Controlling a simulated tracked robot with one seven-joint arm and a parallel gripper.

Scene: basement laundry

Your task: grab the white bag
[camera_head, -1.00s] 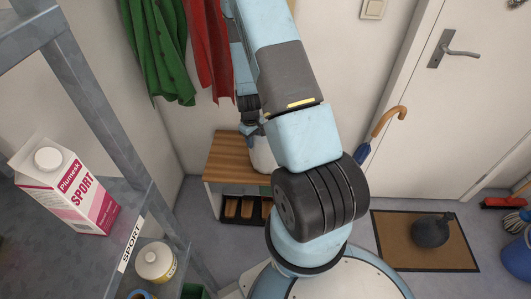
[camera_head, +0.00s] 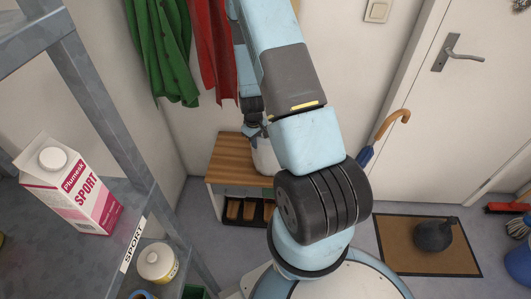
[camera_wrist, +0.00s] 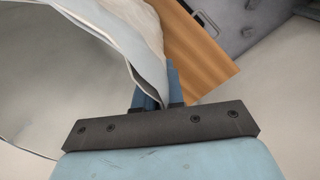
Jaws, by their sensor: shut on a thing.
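The white bag (camera_wrist: 60,90) fills the upper left of the wrist view, with its open rim towards the camera. My gripper (camera_wrist: 158,92) is shut on the bag's rim, with the bag's edge between the blue fingers. In the head view the bag (camera_head: 264,156) shows as a pale shape at the wooden bench top, mostly hidden behind my arm. My gripper (camera_head: 254,131) is at its upper left there. I cannot tell whether the bag rests on the bench or hangs just above it.
The wooden bench (camera_head: 232,158) stands by the wall with a shoe tray below. Green (camera_head: 170,55) and red coats hang above it. A metal shelf with a carton (camera_head: 70,185) is at the left. An umbrella (camera_head: 388,128) leans by the door, near a mat (camera_head: 455,265).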

